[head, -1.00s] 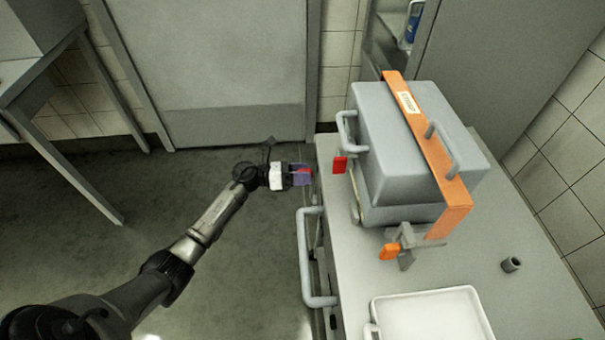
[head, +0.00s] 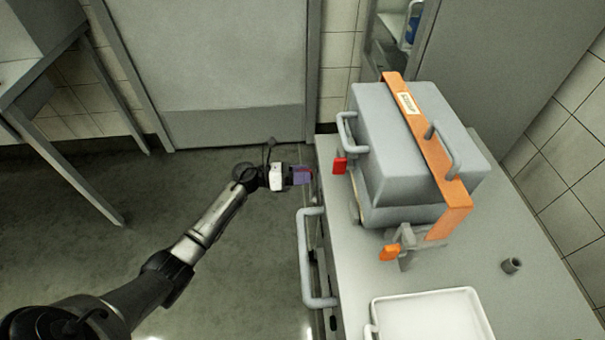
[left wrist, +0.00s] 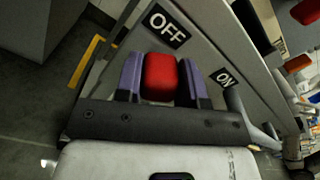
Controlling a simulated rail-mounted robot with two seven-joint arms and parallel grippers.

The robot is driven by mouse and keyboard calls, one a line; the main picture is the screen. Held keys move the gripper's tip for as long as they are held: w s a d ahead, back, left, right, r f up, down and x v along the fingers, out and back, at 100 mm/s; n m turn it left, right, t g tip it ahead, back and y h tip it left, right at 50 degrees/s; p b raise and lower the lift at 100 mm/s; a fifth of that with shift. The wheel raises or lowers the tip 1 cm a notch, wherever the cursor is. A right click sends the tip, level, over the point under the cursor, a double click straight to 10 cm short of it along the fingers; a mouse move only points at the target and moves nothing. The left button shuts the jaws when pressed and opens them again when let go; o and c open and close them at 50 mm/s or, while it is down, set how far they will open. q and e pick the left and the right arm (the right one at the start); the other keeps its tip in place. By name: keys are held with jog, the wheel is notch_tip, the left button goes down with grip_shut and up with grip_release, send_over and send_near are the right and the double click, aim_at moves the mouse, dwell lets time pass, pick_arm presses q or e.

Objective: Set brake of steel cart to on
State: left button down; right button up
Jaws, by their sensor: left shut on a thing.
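The steel cart (head: 345,260) stands on the right in the head view. My left gripper (head: 302,176) is at the cart's far left corner, low beside its side. In the left wrist view my left gripper (left wrist: 160,82) has its two purple fingers shut on a red brake knob (left wrist: 160,75). An OFF label (left wrist: 167,25) is just above the knob on the cart's panel, and an ON label (left wrist: 224,77) is to its right. In the head view the fingers mostly hide the knob. The knob's lever is hidden. My right gripper is not in view.
A grey box (head: 400,150) with an orange strap (head: 425,140) stands on the cart. A white tray (head: 430,315) lies at the near end. The cart's push handle (head: 305,255) sticks out on the left, near my gripper. The floor (head: 250,270) left of the cart is clear.

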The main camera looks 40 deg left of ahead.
pick_arm(q)
jog(key=s+d+m+b, duration=0.1)
jog(key=m+b, duration=0.1)
jog(key=m, duration=0.1)
jog(key=shift+s+d+r, duration=0.3)
jog(key=shift+s+d, duration=0.05)
jog(key=m+b, duration=0.1)
jog(key=s+d+m+b, duration=0.1)
jog(key=m, duration=0.1)
jog(key=shift+s+d, duration=0.25)
jog(key=d+m+b, duration=0.1)
jog(key=s+m+b, duration=0.1)
jog(key=m+b, duration=0.1)
jog(key=shift+s+d+f, duration=0.1)
jog(key=shift+s+d, duration=0.2)
jog(key=shift+d, duration=0.05)
jog(key=shift+s+d+f+m+b, duration=0.1)
jog(key=shift+s+d+m+b, duration=0.25)
jog(key=shift+m+b, duration=0.45)
jog(key=shift+s+d+f+m+b, duration=0.1)
jog(key=shift+s+d+m+b, duration=0.25)
jog(key=shift+m+b, duration=0.45)
jog(key=c, duration=0.7)
grip_release()
